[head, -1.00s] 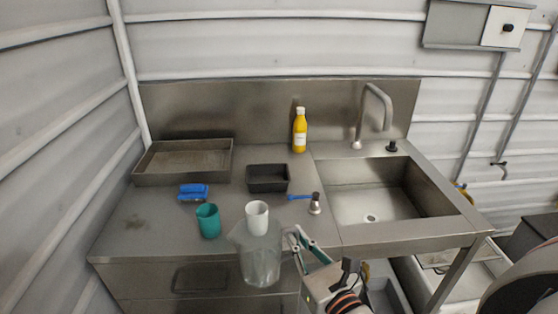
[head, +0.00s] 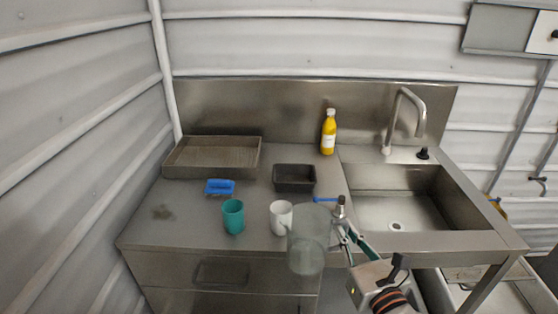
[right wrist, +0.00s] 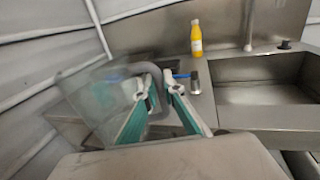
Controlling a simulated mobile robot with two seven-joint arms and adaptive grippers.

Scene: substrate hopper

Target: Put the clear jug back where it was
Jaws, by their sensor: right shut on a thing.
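The clear jug (head: 309,243) is held by my right gripper (head: 343,236) in front of the counter's front edge, roughly upright. In the right wrist view the see-through jug (right wrist: 105,95) fills the left side, and its handle passes between the two fingers of my right gripper (right wrist: 160,88), which are shut on it. In the head view the jug overlaps part of the white mug (head: 280,217) behind it. My left gripper is not in view.
The left front counter is clear.

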